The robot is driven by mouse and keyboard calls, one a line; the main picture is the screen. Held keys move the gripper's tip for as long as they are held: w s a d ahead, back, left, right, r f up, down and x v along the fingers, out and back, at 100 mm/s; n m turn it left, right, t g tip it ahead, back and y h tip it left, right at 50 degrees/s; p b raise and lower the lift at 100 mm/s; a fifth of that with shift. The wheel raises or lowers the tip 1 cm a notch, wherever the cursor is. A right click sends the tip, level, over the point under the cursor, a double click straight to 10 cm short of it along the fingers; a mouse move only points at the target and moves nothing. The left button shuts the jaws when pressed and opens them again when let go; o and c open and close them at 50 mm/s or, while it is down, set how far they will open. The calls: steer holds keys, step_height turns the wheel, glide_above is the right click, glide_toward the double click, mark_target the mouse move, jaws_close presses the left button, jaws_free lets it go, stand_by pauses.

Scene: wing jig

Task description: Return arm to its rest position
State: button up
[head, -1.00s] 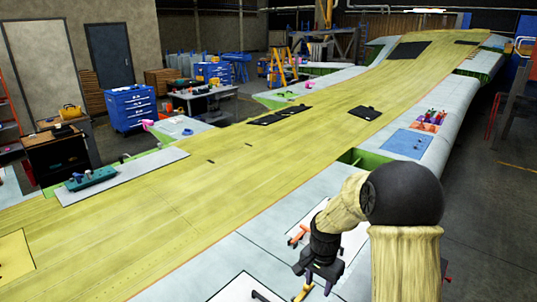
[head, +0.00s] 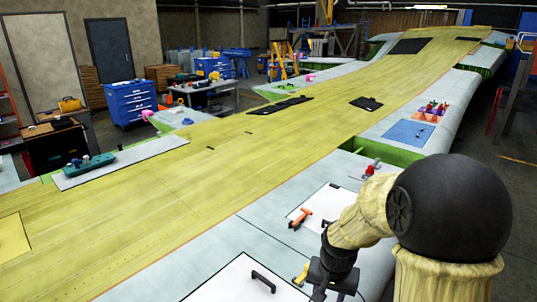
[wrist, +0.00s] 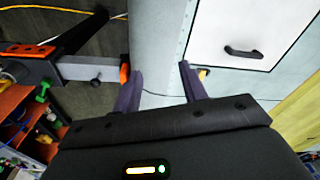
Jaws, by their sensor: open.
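My arm stands in the lower right of the head view, with its wrist bent down over the pale edge of the wing. My gripper (wrist: 160,78) is open, with two dark purple fingers apart and nothing held between them in the wrist view. Its fingertips are over the pale wing surface. In the head view the gripper is cut off by the bottom edge.
The long yellow-green wing (head: 190,190) fills the middle. A white panel with a black handle (head: 263,281) lies near my gripper. An orange-red clamp (head: 301,218) lies on another white panel. In the wrist view, a cluttered wooden shelf (wrist: 25,125) is at left.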

steer(key=s+f+n+t+b, duration=0.1)
steer(key=s+f+n+b, duration=0.3)
steer(key=s, duration=0.5)
steer(key=f+b, duration=0.1)
steer(key=b, duration=0.1)
steer(key=shift+d+f+b, duration=0.35)
steer(key=shift+d+f, duration=0.05)
